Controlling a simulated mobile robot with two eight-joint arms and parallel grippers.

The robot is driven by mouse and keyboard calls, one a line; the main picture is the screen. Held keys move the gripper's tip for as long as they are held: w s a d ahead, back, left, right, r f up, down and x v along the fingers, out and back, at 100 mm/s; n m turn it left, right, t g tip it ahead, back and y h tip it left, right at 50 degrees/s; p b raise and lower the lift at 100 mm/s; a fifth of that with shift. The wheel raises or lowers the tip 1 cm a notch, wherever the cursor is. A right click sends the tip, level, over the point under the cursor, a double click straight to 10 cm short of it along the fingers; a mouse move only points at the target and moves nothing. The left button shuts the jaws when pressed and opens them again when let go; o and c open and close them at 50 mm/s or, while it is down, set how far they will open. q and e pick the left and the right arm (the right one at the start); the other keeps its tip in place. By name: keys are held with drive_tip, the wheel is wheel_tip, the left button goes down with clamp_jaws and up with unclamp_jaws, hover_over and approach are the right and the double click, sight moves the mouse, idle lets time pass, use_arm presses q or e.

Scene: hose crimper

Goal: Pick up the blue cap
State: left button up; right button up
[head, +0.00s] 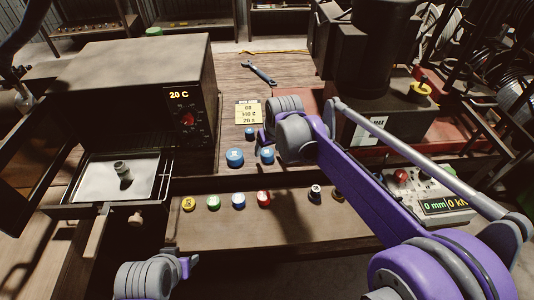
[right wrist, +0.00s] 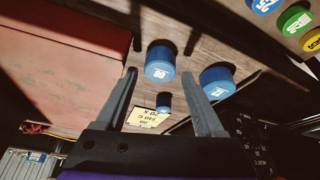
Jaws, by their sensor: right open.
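Three blue caps stand on the workbench: one (head: 267,155) by my right gripper (head: 263,141), a larger one (head: 235,157) to its left, and a small one (head: 250,133) behind. Another blue cap (head: 238,201) sits in the front row. In the right wrist view, my right gripper (right wrist: 159,74) is open and empty. A blue cap (right wrist: 160,63) shows between its fingertips, apart from them. The larger cap (right wrist: 217,82) is just right of the fingers, and the small one (right wrist: 164,102) is seen between them. My left gripper (head: 186,266) is low at the front; its fingers are unclear.
The front row also holds yellow (head: 188,204), green (head: 213,202), red (head: 264,198) and dark caps (head: 315,191). An oven (head: 140,75) with an open door and tray stands left. A yellow note (head: 249,113) and a wrench (head: 260,72) lie behind. A press (head: 375,60) stands right.

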drive_tip(key=shift+x, duration=0.8)
drive_tip(key=c, duration=1.1)
drive_tip(key=shift+r, duration=0.15)
